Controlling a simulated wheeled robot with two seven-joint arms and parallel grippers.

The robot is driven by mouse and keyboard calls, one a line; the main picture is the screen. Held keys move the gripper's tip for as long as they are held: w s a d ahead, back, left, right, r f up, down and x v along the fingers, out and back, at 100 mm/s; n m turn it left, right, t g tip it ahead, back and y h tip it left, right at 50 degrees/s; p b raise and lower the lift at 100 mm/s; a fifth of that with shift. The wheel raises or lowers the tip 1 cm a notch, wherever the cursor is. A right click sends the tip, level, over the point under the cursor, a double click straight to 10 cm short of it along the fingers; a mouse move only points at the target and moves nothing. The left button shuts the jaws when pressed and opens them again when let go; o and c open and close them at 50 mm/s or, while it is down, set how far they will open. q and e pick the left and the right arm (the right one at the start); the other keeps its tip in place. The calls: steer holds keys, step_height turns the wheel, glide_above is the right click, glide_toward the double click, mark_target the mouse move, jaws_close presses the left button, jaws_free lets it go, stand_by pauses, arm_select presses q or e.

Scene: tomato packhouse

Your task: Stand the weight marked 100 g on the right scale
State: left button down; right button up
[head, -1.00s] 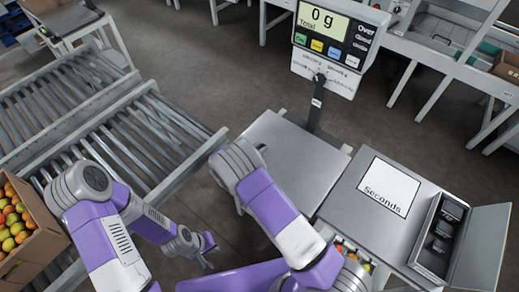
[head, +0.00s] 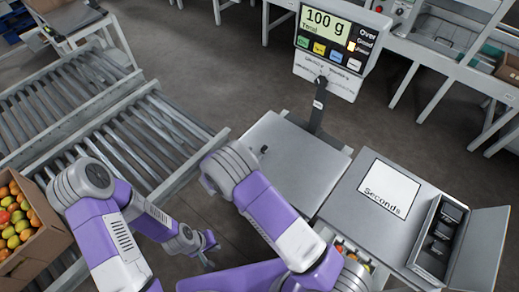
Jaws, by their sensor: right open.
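The scale's metal plate (head: 300,170) lies in the middle of the head view, and its display (head: 325,27) on a post reads 100 g. A small dark weight (head: 263,149) stands on the plate near its left side, just beyond my right arm; its marking is too small to read. My right gripper is hidden behind my arm. My left gripper (head: 209,250) hangs empty over the floor, left of the plate, with its fingers apart. Several dark weights sit in an open grey case (head: 425,258) at the right.
A grey stand with a sign reading Seconds (head: 390,188) is right of the scale, with some fruit partly visible below it. A roller conveyor (head: 130,150) runs at the left, with a cardboard box (head: 45,240) of tomatoes. Most of the plate is bare.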

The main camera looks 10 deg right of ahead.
steer(key=p+v, duration=0.1)
steer(key=v, duration=0.5)
steer(key=shift+s, duration=0.15)
